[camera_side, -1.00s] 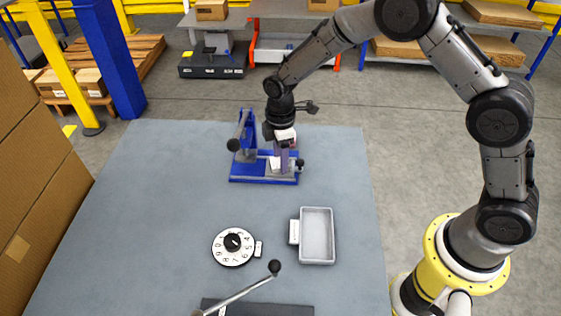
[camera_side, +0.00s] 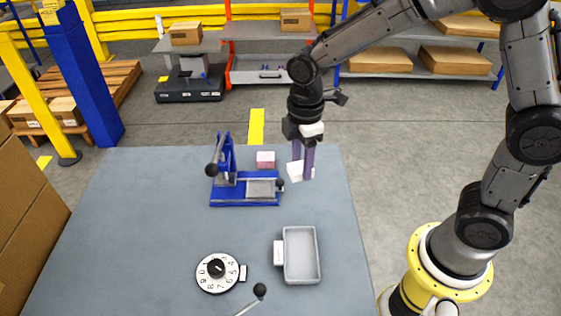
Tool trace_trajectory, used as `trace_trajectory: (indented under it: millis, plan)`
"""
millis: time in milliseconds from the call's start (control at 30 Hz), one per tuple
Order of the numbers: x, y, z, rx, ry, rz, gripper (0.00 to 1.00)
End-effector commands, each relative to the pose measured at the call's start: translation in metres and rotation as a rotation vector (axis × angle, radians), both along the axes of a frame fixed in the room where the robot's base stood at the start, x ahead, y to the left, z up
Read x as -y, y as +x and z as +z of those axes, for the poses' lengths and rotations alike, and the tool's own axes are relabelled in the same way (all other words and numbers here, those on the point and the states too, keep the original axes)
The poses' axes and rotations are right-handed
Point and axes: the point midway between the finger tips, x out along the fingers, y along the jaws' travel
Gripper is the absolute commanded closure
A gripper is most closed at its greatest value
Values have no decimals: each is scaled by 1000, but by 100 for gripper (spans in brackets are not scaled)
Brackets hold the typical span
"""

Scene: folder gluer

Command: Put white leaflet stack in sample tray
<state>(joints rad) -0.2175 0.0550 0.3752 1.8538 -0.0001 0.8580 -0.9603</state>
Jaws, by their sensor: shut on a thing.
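My gripper (camera_side: 303,165) is shut on the white leaflet stack (camera_side: 295,172), which hangs slightly tilted between the fingers. It is to the right of the blue press, over the far right part of the table. The fingers hide part of the stack. The sample tray (camera_side: 287,272) is a grey rectangular open tray nearer the camera, with a white label block on its left side. It looks empty and lies below my gripper in the picture, apart from it.
The blue press (camera_side: 245,202) with a lever stands left of my gripper. A pink stack (camera_side: 265,160) lies behind it. A numbered dial (camera_side: 217,272) and a black-knobbed lever (camera_side: 259,291) are left of the tray. The table (camera_side: 130,220) is clear at left.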

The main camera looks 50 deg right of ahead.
Motion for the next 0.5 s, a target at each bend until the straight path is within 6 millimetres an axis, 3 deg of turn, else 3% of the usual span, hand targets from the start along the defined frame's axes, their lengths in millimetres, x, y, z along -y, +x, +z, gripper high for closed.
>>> trace_trajectory:
  millis: [100,367,500]
  plan:
    - [3,-14,7,2,0,0,100]
    - [6,-29,10,0,0,-82,100]
    - [8,-59,3,0,0,-236,100]
